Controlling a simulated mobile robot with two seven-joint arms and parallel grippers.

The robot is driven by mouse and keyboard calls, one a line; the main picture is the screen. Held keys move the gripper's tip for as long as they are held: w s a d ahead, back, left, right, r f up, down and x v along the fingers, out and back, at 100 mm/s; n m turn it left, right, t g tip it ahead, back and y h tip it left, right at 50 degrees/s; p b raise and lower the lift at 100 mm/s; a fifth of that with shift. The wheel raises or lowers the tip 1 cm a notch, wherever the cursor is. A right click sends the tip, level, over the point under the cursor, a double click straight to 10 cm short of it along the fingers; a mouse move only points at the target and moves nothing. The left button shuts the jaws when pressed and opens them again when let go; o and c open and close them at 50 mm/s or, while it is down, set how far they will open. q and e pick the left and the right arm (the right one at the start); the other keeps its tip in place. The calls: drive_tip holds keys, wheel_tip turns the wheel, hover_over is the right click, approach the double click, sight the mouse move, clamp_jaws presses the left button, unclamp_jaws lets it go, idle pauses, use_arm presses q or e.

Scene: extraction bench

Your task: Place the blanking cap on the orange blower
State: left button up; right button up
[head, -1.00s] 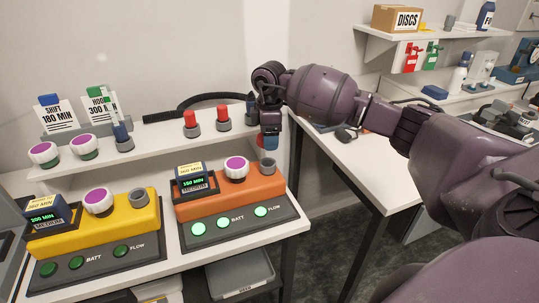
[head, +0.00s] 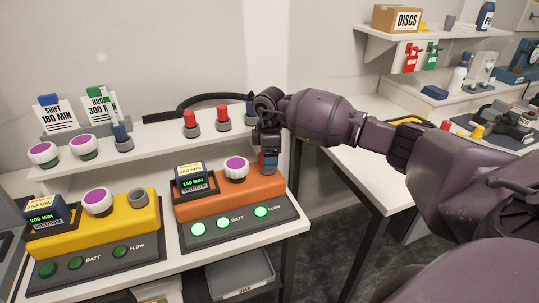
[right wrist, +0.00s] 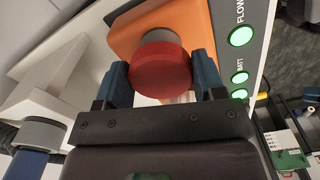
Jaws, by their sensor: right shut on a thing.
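The orange blower (head: 252,193) stands on a dark base on the right of the bench, with a purple-topped knob (head: 236,166) and a grey outlet at its back right. My right gripper (head: 268,158) is over that outlet. In the right wrist view its blue fingers (right wrist: 162,82) are shut on the red blanking cap (right wrist: 160,72). The cap is right at the grey outlet (right wrist: 160,38), in line with it; I cannot tell whether it is fully seated. In the head view the gripper mostly hides the cap. My left gripper is not in view.
The yellow blower (head: 118,222) stands to the left, its grey outlet (head: 138,197) open. The raised shelf (head: 155,155) behind holds red pieces (head: 190,120), blue pieces and purple-topped knobs in a row. A grey bin (head: 240,275) is below the bench.

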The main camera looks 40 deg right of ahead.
drive_tip(key=o, duration=0.9)
